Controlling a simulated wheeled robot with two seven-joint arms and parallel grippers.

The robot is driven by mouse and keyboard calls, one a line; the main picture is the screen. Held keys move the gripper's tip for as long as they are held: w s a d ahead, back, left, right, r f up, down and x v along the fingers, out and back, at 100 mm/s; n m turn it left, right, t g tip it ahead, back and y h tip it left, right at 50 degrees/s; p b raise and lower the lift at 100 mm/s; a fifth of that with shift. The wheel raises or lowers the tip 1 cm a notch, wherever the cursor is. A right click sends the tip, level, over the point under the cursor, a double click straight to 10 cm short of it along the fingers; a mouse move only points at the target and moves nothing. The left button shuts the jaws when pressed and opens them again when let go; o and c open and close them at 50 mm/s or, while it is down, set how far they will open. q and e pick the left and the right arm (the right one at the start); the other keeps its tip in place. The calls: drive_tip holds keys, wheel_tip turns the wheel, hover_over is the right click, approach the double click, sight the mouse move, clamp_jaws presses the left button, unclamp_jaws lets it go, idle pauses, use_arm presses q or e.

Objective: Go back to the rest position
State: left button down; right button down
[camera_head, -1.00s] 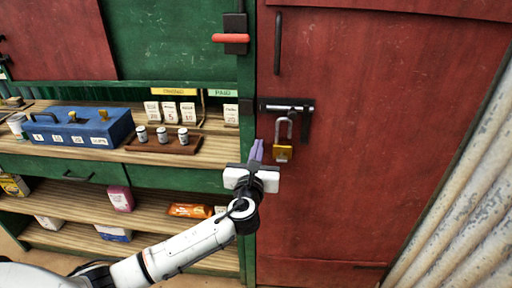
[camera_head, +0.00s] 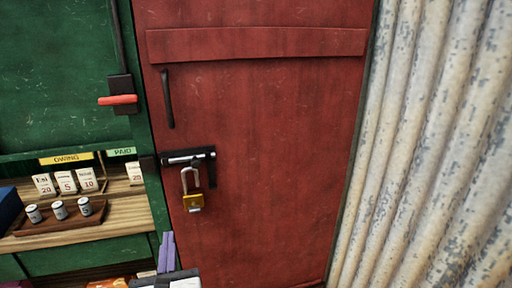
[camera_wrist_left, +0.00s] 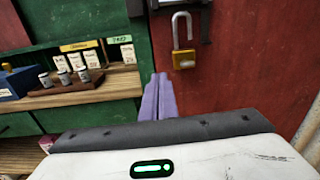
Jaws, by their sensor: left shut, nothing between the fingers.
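My left gripper (camera_head: 167,252) shows at the bottom of the head view, in front of the green post beside the red door. Its purple fingers are together with nothing between them. They also show in the left wrist view (camera_wrist_left: 158,98), pointing forward. The gripper is below and to the left of the brass padlock (camera_head: 193,202), apart from it. The padlock hangs by its shackle at the black latch (camera_head: 188,156) on the red door (camera_head: 260,130); the shackle looks open in the left wrist view. My right gripper is not in view.
A wooden shelf (camera_head: 125,214) at the left holds a dark tray (camera_head: 50,227) with 3 small cylinders, price cards (camera_head: 66,182) and part of a blue box (camera_head: 8,207). A red-handled lever (camera_head: 118,100) is on the green frame. Corrugated metal (camera_head: 425,150) stands at the right.

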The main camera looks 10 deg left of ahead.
use_arm(q)
drive_tip(key=s+d+f+n+g+h, duration=0.25)
drive_tip(key=s+f+n, duration=0.2)
drive_tip(key=f, duration=0.45)
drive_tip(key=s+d+f+n+g+h, duration=0.25)
drive_tip(key=f+n, duration=0.35)
drive_tip(key=f, duration=0.3)
drive_tip(key=s+d+f+n+g+h, duration=0.1)
drive_tip(key=s+d+f+n+h, duration=0.1)
drive_tip(key=s+f+n, duration=0.3)
drive_tip(key=s+d+f+n+g+h, duration=0.1)
drive_tip(key=s+d+f+n+h, duration=0.1)
drive_tip(key=s+n, duration=0.7)
wheel_tip(320, 180, down, 3)
drive_tip(key=d+n, duration=0.1)
drive_tip(key=n, duration=0.3)
drive_tip(key=shift+s+d+r+n+g+h, duration=0.15)
drive_tip(key=shift+s+n+g+h, duration=0.15)
drive_tip(key=shift+s+n, duration=0.05)
